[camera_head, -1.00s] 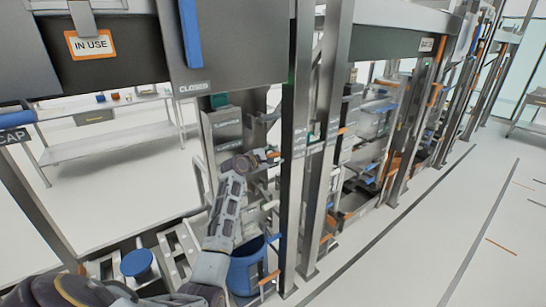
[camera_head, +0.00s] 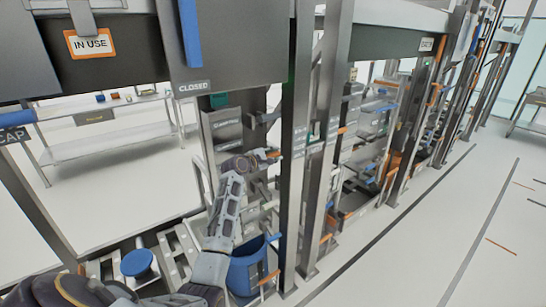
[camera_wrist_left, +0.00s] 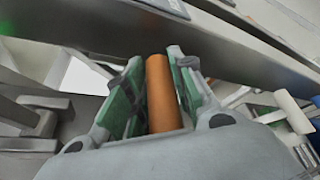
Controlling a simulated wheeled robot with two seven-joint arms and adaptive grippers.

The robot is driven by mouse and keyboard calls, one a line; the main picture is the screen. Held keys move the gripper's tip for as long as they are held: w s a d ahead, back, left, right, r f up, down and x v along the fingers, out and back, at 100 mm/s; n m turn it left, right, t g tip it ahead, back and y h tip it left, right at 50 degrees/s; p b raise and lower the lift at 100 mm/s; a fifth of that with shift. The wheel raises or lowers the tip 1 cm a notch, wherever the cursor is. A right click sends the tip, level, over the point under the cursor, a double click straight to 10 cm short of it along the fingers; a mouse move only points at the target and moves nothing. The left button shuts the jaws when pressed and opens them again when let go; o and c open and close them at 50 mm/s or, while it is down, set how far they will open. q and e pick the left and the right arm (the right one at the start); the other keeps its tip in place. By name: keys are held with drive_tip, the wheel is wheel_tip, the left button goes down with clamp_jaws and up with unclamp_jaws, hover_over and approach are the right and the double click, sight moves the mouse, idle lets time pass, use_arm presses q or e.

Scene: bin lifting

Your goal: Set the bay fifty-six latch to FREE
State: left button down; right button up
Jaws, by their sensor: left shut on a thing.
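My left gripper (camera_head: 268,155) is at the metal upright in the middle of the head view. In the left wrist view its two green-padded fingers (camera_wrist_left: 155,90) are shut on an orange cylindrical handle (camera_wrist_left: 163,95), which lies between the pads. The handle shows only as a small orange spot at the fingertips in the head view (camera_head: 275,154). I take it to be the latch handle, but no bay number on it can be read. My right gripper is not in view.
A dark panel with an IN USE tag (camera_head: 90,42) and a CLOSED label (camera_head: 194,86) hangs at upper left. Steel posts (camera_head: 325,140) stand just right of my gripper. A blue bin (camera_head: 246,272) is below my left arm. The floor at right is open.

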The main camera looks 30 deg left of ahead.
use_arm(q)
drive_tip(key=shift+d+f, duration=0.15)
drive_tip(key=shift+f, duration=0.25)
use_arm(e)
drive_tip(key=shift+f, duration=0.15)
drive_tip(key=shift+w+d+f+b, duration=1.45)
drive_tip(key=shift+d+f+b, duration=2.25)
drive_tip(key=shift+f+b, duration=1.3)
use_arm(q)
wheel_tip(320, 180, down, 9)
drive_tip(key=m+t+b, duration=0.3)
drive_tip(key=m+b, duration=0.2)
drive_tip(key=m, duration=0.3)
drive_tip(key=shift+f+m+y, duration=0.15)
drive_tip(key=shift+m+y, duration=0.15)
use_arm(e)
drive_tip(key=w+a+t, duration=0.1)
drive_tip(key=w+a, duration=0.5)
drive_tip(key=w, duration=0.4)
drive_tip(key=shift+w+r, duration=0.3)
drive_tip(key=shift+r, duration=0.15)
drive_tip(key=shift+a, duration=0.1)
